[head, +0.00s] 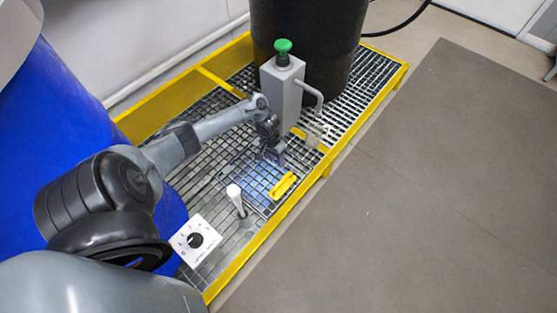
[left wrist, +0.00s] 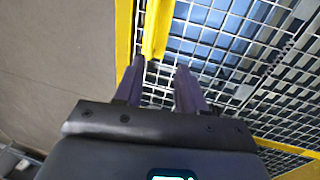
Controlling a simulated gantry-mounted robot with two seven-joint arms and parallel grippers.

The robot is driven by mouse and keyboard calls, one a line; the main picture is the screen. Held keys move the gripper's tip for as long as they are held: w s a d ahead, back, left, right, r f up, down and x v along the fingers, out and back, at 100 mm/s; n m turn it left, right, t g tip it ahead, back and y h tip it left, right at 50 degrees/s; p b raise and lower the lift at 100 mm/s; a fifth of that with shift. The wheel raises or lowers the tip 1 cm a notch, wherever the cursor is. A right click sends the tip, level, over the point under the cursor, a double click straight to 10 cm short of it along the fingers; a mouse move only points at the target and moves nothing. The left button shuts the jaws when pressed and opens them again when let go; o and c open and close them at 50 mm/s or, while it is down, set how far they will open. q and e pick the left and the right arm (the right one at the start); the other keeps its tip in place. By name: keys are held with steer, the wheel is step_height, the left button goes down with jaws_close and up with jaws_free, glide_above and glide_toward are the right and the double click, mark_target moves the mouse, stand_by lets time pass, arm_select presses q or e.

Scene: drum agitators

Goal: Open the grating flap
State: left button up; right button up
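The grating flap (head: 254,181) is a square section of metal mesh in the yellow-framed platform, with a bluish surface showing through it. It appears to lie flat, level with the grating around it. Its yellow handle (head: 283,186) is on the side near the front rail. My left gripper (head: 277,157) is low over the grating, just behind the handle. In the left wrist view my left gripper (left wrist: 160,66) has its dark fingers apart, with nothing between them. The yellow handle (left wrist: 157,30) lies just beyond the fingertips. My right gripper is not in view.
A grey post (head: 283,92) with a green button and a bent pipe stands behind the gripper. A white-knobbed lever (head: 236,197) and a dial plate (head: 196,241) are at the front left. A blue drum (head: 60,110) and a black drum (head: 308,40) flank the grating. The floor (head: 440,190) at right is clear.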

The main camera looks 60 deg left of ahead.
arm_select(q)
steer(key=d+f+b, duration=0.1)
steer(key=d+f, duration=0.2)
steer(key=b, duration=0.4)
glide_above(282, 182)
steer(key=a, duration=0.2)
step_height(282, 182, down, 4)
steer(key=f+b, duration=0.1)
steer(key=d+f+b, duration=0.1)
steer(key=f, duration=0.1)
steer(key=f+b, duration=0.1)
steer(key=shift+s+d+f, duration=0.2)
steer(key=shift+d, duration=0.15)
steer(key=shift+f, duration=0.1)
steer(key=shift+w+a, duration=0.1)
steer(key=shift+a, duration=0.1)
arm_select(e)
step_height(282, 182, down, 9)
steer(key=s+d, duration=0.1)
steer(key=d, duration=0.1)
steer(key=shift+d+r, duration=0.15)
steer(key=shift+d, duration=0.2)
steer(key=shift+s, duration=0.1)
arm_select(q)
steer(key=shift+d, duration=0.1)
steer(key=c, duration=0.4)
jaws_close()
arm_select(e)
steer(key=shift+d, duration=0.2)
